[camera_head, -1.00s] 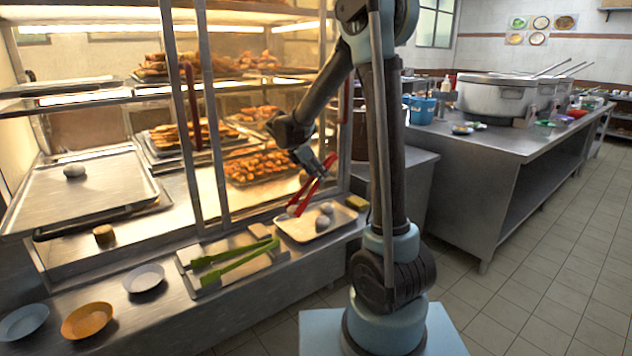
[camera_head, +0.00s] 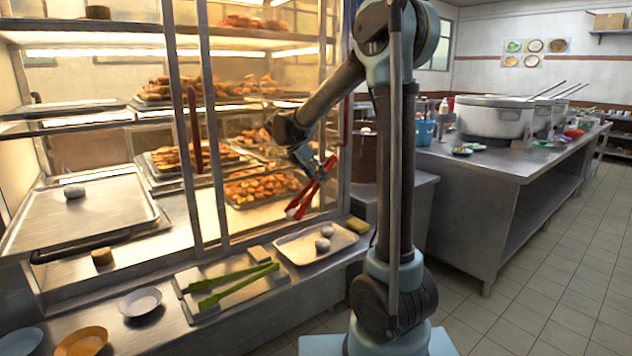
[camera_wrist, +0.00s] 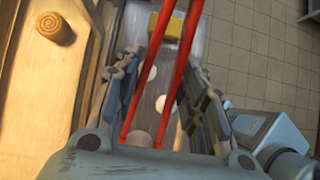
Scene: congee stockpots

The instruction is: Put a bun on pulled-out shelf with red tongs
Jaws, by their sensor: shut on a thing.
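My gripper (camera_head: 318,168) is shut on the red tongs (camera_head: 307,198), which hang down tilted to the left. A pale bun (camera_head: 291,213) shows at the tong tips, above the tray. In the wrist view a bun (camera_wrist: 140,137) sits between the ends of the red tongs (camera_wrist: 178,70).
Green tongs (camera_head: 230,285) lie on a tray in front of the cabinet. Vertical cabinet posts (camera_head: 213,130) stand between my gripper and the pulled-out shelf. Small plates (camera_head: 140,301) sit front left, and a yellow block (camera_head: 357,225) sits beside the bun tray.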

